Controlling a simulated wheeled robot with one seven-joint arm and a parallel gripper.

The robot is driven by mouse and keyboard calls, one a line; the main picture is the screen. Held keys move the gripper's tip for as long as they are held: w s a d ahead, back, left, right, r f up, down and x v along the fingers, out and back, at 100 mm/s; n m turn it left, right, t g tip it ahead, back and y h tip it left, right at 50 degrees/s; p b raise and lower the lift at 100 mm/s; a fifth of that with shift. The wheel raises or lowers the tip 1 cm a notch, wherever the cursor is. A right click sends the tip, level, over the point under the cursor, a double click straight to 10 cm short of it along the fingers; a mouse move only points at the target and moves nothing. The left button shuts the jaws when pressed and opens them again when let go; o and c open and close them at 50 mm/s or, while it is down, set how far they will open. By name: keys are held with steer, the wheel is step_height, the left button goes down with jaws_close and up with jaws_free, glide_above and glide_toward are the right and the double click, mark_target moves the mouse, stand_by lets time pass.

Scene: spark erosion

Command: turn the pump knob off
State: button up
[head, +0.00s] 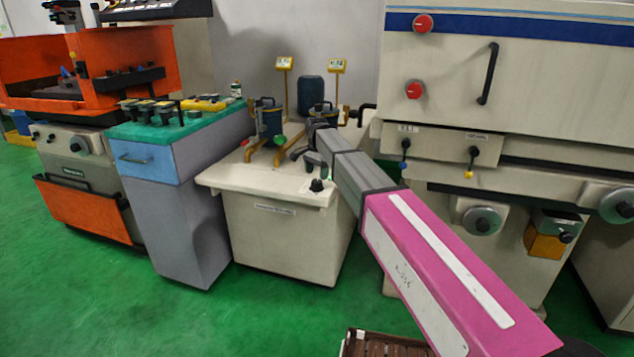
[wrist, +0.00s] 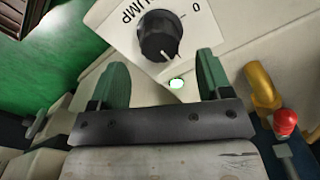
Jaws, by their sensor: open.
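The black pump knob (wrist: 159,36) sits on a white label plate reading "PUMP", with a "0" mark at its upper right in the wrist view. A pale pointer mark shows on the knob's lower side, away from the "0". In the head view the knob (head: 316,185) is on the front top edge of the cream tank (head: 285,230). My gripper (wrist: 162,66) has its two green fingers spread, with nothing between them. The knob lies just beyond the fingertips, apart from them as far as I can tell. In the head view my gripper (head: 306,161) is above and behind the knob.
Yellow pipe (wrist: 261,86) and a red-capped valve (wrist: 285,122) are at right in the wrist view. The large cream machine (head: 500,100) stands to the right, the blue-grey cabinet (head: 180,205) to the left.

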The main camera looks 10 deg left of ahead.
mark_target(317, 181)
steer(key=shift+f, duration=2.2)
steer(key=c, duration=0.9)
